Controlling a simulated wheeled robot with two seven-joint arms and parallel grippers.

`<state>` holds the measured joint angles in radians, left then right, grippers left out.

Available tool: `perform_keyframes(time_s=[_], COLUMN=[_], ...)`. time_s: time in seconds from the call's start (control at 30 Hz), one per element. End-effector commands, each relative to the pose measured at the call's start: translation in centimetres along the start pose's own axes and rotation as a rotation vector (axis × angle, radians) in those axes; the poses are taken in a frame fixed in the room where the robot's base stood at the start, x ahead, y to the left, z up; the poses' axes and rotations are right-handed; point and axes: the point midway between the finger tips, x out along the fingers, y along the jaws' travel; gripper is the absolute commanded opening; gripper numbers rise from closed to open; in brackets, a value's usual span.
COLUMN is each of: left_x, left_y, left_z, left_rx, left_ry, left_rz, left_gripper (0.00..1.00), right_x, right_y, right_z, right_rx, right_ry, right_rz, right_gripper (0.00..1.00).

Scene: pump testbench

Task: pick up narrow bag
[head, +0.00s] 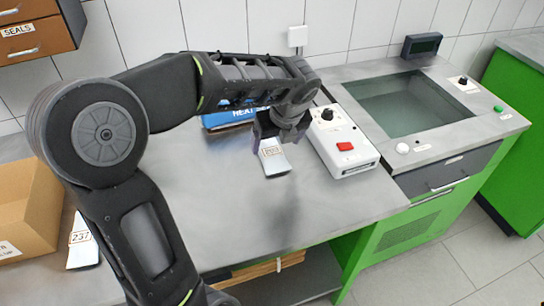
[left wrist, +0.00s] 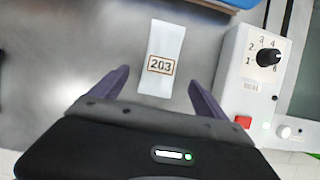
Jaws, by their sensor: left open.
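A narrow white bag (left wrist: 163,47) with a framed label reading 203 lies flat on the grey bench. In the head view the bag (head: 275,160) shows just below my left gripper, its upper end partly hidden. My left gripper (left wrist: 155,85) is open, with its two dark fingers apart on either side of the bag's label end in the left wrist view. It also shows in the head view (head: 268,130), above the bag. Nothing is held between the fingers. My right gripper is not in view.
A white control box (head: 342,140) with a knob and red button stands right of the bag. Another bag, labelled 237 (head: 84,240), lies beside a cardboard box (head: 28,210) at left. The bench front is clear.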

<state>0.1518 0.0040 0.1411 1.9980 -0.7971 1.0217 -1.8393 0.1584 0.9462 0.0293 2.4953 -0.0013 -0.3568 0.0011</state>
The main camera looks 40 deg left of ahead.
Motion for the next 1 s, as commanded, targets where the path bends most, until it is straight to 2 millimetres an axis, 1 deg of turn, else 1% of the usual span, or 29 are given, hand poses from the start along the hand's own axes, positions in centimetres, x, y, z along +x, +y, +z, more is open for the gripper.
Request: perform_keyframes(time_s=[0.03,0.13,0.47,0.57,0.8,0.9,1.0], left_x=[0.7,1.3,1.6,2.5,5.9,6.5,6.6], left_y=[0.1,0.1,0.1,0.0,0.0,0.0,0.0], left_z=[-0.1,0.0,0.0,-0.1,-0.1,-0.1,-0.1], left_rx=[0.0,0.0,-0.001,-0.002,-0.002,-0.002,-0.002], left_ry=[0.002,0.001,0.001,0.003,0.002,0.002,0.001], left_rz=[0.003,0.002,0.001,0.002,0.002,0.001,0.001], left_gripper=[0.85,0.85,0.85,0.85,0.85,0.85,0.85], right_x=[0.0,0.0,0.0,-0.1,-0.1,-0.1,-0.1], right_y=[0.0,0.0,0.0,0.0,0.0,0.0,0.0], right_z=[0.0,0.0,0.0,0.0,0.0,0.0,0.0], right_rx=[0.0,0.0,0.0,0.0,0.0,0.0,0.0], right_ry=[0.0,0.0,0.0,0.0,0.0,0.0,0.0], right_rz=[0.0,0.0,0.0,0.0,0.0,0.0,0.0], right_gripper=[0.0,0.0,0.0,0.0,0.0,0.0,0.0])
